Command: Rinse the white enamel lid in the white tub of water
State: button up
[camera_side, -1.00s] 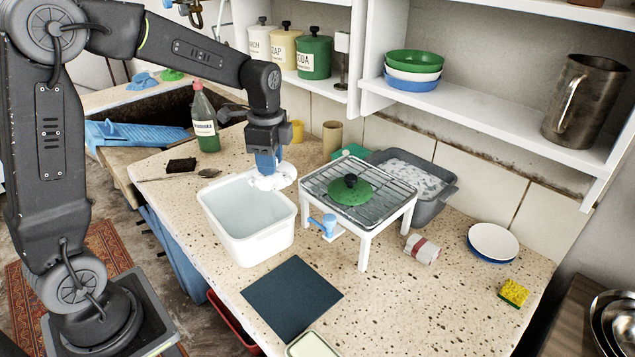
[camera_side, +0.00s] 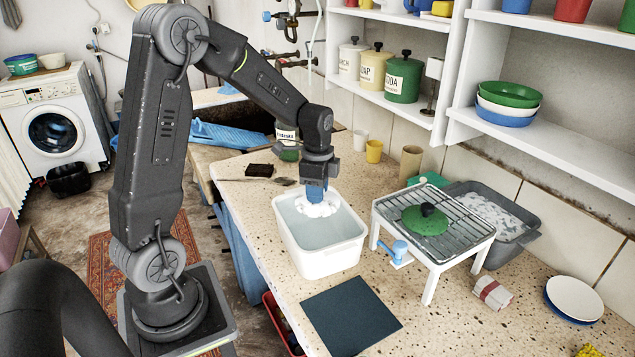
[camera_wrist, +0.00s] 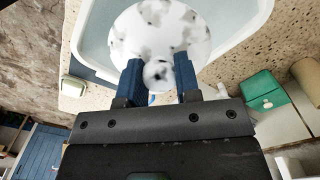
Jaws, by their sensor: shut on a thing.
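The white enamel lid (camera_side: 316,208) has dark grey smudges in the wrist view (camera_wrist: 150,30). My gripper (camera_side: 317,192) points down and is shut on the lid's round knob (camera_wrist: 158,76), with a blue finger on either side. The lid is at the far part of the white tub (camera_side: 322,262), inside its rim as seen from the side. The tub holds pale water (camera_side: 322,233). I cannot tell whether the lid's underside touches the water. In the wrist view the tub's rim (camera_wrist: 230,45) curves around the lid.
Right of the tub stands a white rack (camera_side: 433,268) bearing a green lid (camera_side: 426,219), with a grey basin (camera_side: 500,215) behind it. A dark mat (camera_side: 351,315) lies in front. A yellow cup (camera_side: 374,151) and a white cup (camera_side: 360,140) stand behind the tub.

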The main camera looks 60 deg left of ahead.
jog(key=shift+f, duration=3.8)
jog(key=shift+r, duration=0.1)
jog(key=shift+r, duration=3.45)
jog(key=shift+r, duration=2)
jog(key=shift+d, duration=0.1)
